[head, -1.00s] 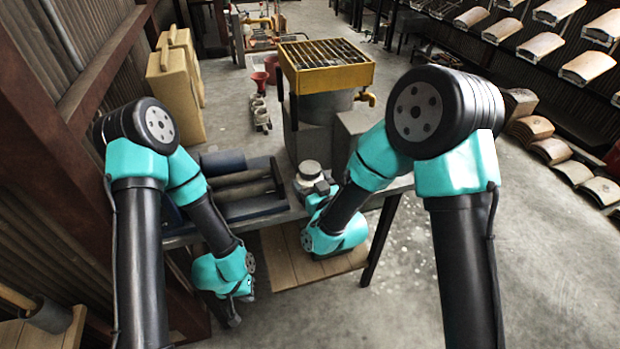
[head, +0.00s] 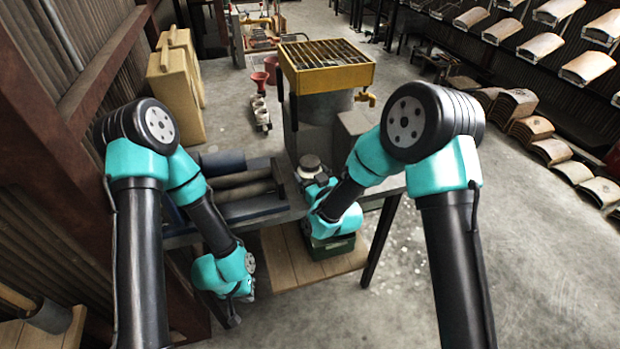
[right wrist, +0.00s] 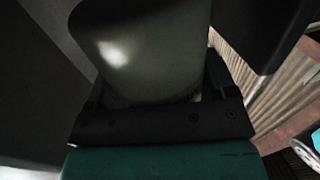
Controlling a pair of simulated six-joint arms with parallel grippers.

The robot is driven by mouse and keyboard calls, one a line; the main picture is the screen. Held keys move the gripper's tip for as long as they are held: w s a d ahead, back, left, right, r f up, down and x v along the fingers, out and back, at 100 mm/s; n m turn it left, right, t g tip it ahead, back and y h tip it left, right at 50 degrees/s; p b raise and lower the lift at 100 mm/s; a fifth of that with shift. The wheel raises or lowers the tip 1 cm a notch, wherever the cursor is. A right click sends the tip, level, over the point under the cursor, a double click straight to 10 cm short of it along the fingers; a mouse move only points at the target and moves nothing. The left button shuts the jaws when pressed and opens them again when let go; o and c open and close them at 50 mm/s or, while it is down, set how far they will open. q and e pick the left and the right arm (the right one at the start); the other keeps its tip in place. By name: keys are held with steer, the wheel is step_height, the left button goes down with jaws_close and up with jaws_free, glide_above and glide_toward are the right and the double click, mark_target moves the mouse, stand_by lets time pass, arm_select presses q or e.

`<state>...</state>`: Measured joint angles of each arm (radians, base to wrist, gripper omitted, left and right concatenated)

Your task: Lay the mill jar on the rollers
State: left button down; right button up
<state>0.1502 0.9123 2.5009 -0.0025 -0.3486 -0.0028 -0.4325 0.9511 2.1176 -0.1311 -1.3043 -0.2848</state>
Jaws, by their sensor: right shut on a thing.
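The mill jar (head: 309,170) is pale with a grey lid and stands roughly upright in my right gripper (head: 318,184), at the right end of the bench. In the right wrist view the smooth pale jar body (right wrist: 145,45) fills the space between the dark fingers, which are shut on it.
A green crate (head: 331,249) sits on the wooden lower shelf (head: 285,255), partly behind my right arm. Tan cases (head: 175,90) stand at the back left. Open floor lies to the right.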

steer(key=shift+f, duration=0.55)
steer(key=shift+f, duration=0.2)
steer(key=o, duration=1.3)
steer(key=shift+o, duration=0.2)
steer(key=shift+r, duration=0.15)
steer(key=v, duration=1.2)
steer(key=shift+d, duration=0.1)
